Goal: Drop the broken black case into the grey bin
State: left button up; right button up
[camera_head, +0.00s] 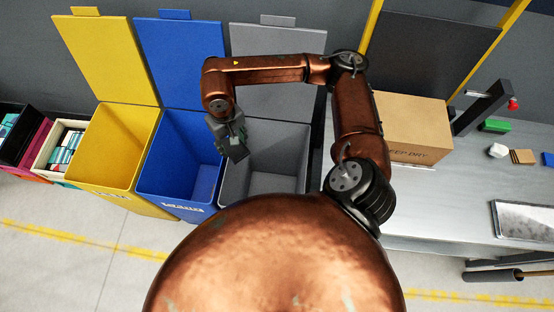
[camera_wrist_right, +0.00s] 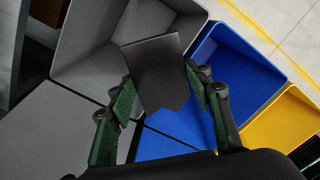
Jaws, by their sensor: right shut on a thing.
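The black case (camera_wrist_right: 158,72) is a flat dark piece with an angular lower edge in the right wrist view. My right gripper (camera_head: 236,146) is shut on it, with a finger at each side in the right wrist view. The gripper hangs above the left side of the open grey bin (camera_head: 284,160), near its border with the blue bin. The grey bin (camera_wrist_right: 84,42) also shows behind the case in the wrist view. In the head view the case is hard to tell from the gripper. My left gripper is not in view.
An open blue bin (camera_head: 176,152) and an open yellow bin (camera_head: 104,140) stand left of the grey one, lids raised. Crates (camera_head: 58,150) stand at far left. A metal table (camera_head: 450,205) at right bears a cardboard box (camera_head: 412,128) and small items.

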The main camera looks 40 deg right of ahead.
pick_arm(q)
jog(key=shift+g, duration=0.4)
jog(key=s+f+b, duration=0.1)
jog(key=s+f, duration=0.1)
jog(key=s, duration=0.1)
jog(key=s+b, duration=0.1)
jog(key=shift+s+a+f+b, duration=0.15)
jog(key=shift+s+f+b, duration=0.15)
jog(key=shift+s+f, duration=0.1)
pick_arm(e)
jog(key=d+f+m, duration=0.4)
jog(key=f+m, duration=0.1)
jog(key=f, duration=0.3)
jog(key=s+d+f+m, duration=0.1)
jog(key=d+f+m, duration=0.3)
jog(key=f, duration=0.5)
jog(key=s+d+f+m, duration=0.1)
jog(key=d+f+m, duration=0.4)
jog(key=f, duration=0.4)
jog(key=shift+d+m, duration=0.3)
jog(key=shift+d, duration=0.1)
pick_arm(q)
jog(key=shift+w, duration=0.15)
pick_arm(e)
jog(key=o, duration=1.1)
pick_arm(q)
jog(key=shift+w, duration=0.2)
